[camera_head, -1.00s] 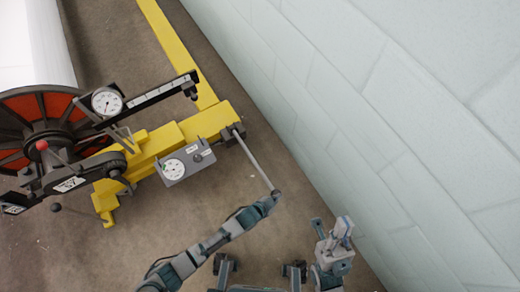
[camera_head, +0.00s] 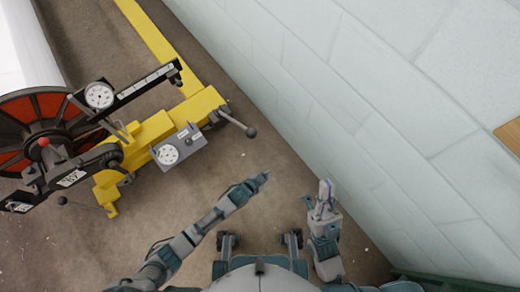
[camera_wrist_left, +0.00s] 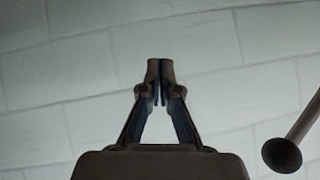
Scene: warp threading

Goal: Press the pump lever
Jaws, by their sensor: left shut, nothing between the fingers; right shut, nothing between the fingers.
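The pump lever (camera_head: 235,122) is a grey rod with a dark round knob (camera_head: 251,132) on its end. It sticks out from the right end of the yellow machine frame (camera_head: 203,103) and looks short, seen strongly foreshortened. My left gripper (camera_head: 266,175) is shut and empty, below and right of the knob and apart from it. In the left wrist view the shut fingers (camera_wrist_left: 160,82) are in the middle, and a rod with a flared round end (camera_wrist_left: 283,155), apparently the lever, is at the right edge. My right gripper (camera_head: 325,188) is shut and empty, near the wall.
A grey box with a dial (camera_head: 180,147) sits on the frame beside the lever. A scale arm with a gauge (camera_head: 99,95) and a red-spoked wheel (camera_head: 35,110) are at the left. A pale block wall (camera_head: 400,120) runs along the right. The floor between is clear.

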